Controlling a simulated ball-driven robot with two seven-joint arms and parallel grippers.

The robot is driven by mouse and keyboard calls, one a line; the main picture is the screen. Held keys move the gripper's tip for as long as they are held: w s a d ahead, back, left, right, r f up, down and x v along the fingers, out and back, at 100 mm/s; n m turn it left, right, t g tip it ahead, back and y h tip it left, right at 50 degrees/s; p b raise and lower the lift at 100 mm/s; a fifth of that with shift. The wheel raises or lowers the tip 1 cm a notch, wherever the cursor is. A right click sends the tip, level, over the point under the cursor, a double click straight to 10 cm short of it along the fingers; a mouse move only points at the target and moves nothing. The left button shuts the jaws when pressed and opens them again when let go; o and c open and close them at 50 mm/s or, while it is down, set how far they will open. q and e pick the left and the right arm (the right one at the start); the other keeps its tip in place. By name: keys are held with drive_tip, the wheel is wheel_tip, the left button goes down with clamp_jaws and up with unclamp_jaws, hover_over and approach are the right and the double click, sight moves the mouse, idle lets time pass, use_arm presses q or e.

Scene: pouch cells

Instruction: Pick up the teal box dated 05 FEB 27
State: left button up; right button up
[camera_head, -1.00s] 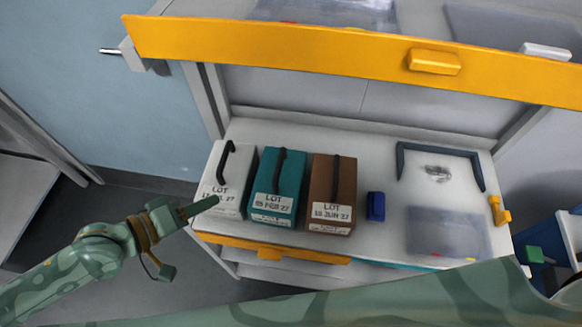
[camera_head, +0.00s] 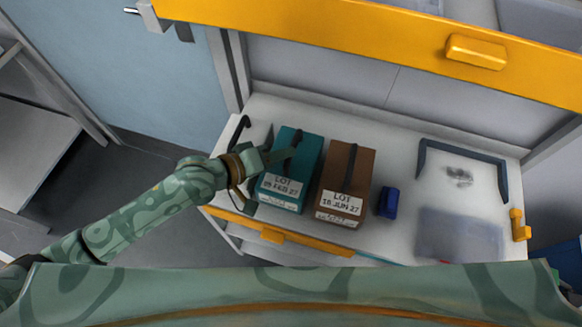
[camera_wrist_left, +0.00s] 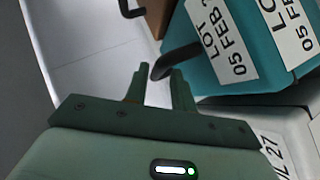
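The teal box (camera_head: 303,157) stands between the white and brown boxes, with a black handle on top. Its label reads LOT and a FEB 27 date; in the left wrist view the teal box (camera_wrist_left: 223,76) shows "05 FEB 2". My left gripper (camera_head: 292,146) is over its top at the handle. In the left wrist view the left gripper's fingers (camera_wrist_left: 160,72) are apart, with the black handle (camera_wrist_left: 180,59) reaching between the tips; contact cannot be told. My right gripper is not in view.
A brown box (camera_head: 354,164) dated JUN 27 stands close on the right. The white box (camera_head: 259,134) on the left is mostly hidden by my arm. A blue item (camera_head: 388,202) and a dark bracket (camera_head: 503,175) lie further right. A yellow-fronted drawer (camera_head: 400,45) overhangs behind.

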use_arm(q)
drive_tip(key=x, duration=0.3)
drive_tip(key=shift+d+b, duration=0.2)
drive_tip(key=shift+b, duration=0.1)
drive_tip(key=shift+a, duration=0.1)
clamp_jaws()
idle(0.9)
drive_tip(key=shift+r, duration=0.15)
